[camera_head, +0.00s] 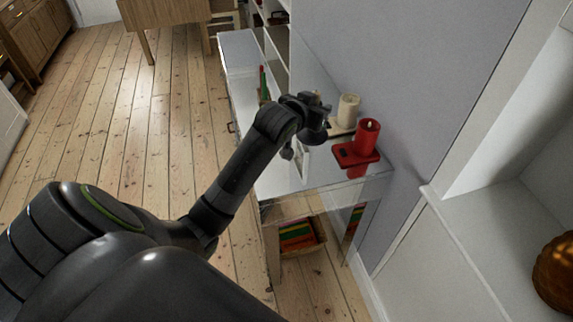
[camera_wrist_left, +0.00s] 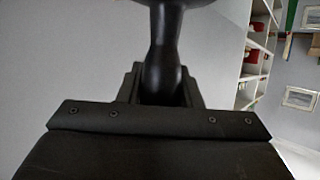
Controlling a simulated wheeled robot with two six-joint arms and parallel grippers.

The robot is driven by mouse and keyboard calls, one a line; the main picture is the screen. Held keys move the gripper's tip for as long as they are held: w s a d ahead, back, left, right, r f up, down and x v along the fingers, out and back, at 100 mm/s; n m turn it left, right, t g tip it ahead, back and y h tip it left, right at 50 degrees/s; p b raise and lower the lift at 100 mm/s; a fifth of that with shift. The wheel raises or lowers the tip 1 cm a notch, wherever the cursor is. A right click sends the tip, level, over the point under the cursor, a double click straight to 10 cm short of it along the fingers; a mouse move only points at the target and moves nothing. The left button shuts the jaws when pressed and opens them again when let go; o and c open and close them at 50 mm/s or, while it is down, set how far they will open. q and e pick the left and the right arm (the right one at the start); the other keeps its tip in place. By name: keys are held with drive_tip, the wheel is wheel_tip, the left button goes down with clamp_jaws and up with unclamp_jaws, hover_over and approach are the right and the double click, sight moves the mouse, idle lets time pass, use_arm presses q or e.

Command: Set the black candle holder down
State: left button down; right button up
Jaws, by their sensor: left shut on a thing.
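The black candle holder (camera_wrist_left: 166,40) shows in the left wrist view as a dark stem that flares out at the top of the picture. My left gripper (camera_head: 316,112) is shut on its stem, and the jaws stand at both sides of it in the wrist view. In the head view the gripper is over the glass-topped white console, near the wall. There the dark holder is hard to tell from the dark gripper. The holder's far end is cut off in the wrist view. My right gripper is not in view.
A red candle (camera_head: 367,137) on a red holder (camera_head: 354,157) stands right of the gripper. A cream candle (camera_head: 348,110) stands just behind it. The glass console top (camera_head: 280,185) has bare room at its front. Books (camera_head: 300,234) sit below.

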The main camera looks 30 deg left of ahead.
use_arm(q)
drive_tip(key=w+a+f, duration=0.1)
drive_tip(key=a+f, duration=0.7)
drive_tip(key=a, duration=0.1)
drive_tip(key=shift+n+y, duration=0.3)
drive_tip(key=shift+y, duration=0.2)
drive_tip(key=shift+w+f, duration=0.2)
drive_tip(key=shift+f, duration=4.5)
drive_tip(key=shift+f, duration=0.15)
drive_tip(key=c, duration=1.1)
unclamp_jaws()
drive_tip(key=shift+s, duration=0.1)
drive_tip(key=shift+o, duration=0.4)
drive_tip(key=a+v, duration=0.1)
drive_tip(key=v, duration=1.1)
drive_tip(key=shift+d, duration=0.4)
